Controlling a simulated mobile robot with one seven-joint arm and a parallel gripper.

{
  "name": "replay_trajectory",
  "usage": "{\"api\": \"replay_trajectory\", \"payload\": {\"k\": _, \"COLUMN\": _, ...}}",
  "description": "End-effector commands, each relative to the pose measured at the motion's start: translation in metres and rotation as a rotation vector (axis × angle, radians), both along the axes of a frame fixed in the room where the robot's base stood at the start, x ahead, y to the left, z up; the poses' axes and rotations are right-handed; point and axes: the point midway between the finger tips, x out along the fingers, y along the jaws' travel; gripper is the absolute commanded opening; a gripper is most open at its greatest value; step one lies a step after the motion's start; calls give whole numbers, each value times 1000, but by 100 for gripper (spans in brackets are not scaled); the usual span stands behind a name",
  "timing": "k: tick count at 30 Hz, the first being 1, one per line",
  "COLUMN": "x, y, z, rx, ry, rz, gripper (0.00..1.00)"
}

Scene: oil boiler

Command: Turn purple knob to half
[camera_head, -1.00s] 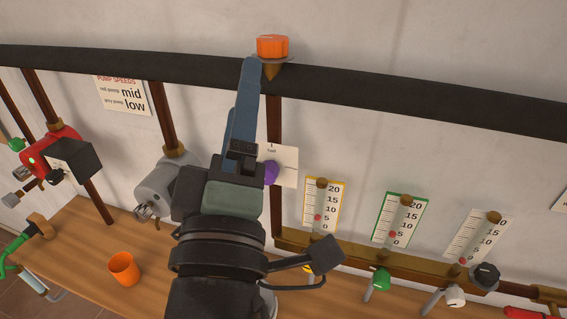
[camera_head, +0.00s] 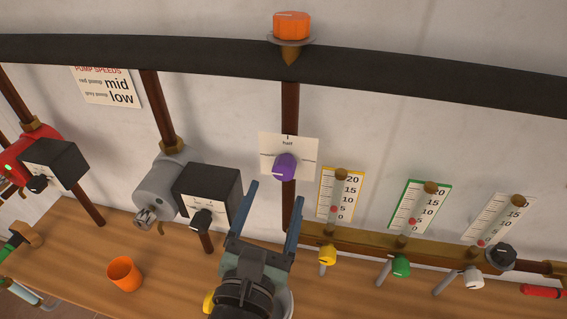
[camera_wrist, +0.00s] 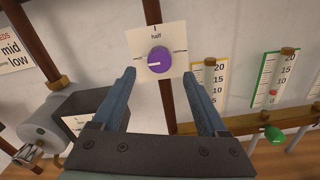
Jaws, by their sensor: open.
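The purple knob (camera_head: 285,167) sits on a white plate (camera_head: 304,146) marked "half" at the top, fixed on the brown vertical pipe. In the wrist view the purple knob (camera_wrist: 160,60) shows a white pointer line aimed left, roughly level, away from the "half" mark. My gripper (camera_head: 272,202) is open and empty, below the knob and apart from it. In the wrist view its two blue fingers (camera_wrist: 160,88) are spread wide, with the knob seen beyond and between them.
A grey pump with a black box (camera_head: 206,194) stands left of my gripper. Gauges with a yellow valve (camera_head: 327,255) and a green valve (camera_head: 400,266) are at right. An orange knob (camera_head: 291,26) tops the thick black pipe. An orange cup (camera_head: 124,273) stands on the wooden bench.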

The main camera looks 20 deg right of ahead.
Motion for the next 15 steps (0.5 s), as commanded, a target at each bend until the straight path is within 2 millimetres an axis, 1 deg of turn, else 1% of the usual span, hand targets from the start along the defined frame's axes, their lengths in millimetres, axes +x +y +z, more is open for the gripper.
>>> {"api": "replay_trajectory", "payload": {"k": 1, "x": 10, "y": -7, "z": 4, "rx": -1, "ry": -1, "rz": -1, "gripper": 76}}
{"api": "replay_trajectory", "payload": {"k": 3, "x": 22, "y": -16, "z": 4, "rx": -1, "ry": -2, "rz": -2, "gripper": 76}}
{"api": "replay_trajectory", "payload": {"k": 7, "x": 41, "y": -28, "z": 3, "rx": 0, "ry": -2, "rz": -1, "gripper": 76}}
{"api": "replay_trajectory", "payload": {"k": 10, "x": 50, "y": -34, "z": 2, "rx": 1, "ry": -2, "rz": 1, "gripper": 76}}
{"api": "replay_trajectory", "payload": {"k": 15, "x": 59, "y": -40, "z": 1, "rx": 2, "ry": -1, "rz": 1, "gripper": 76}}
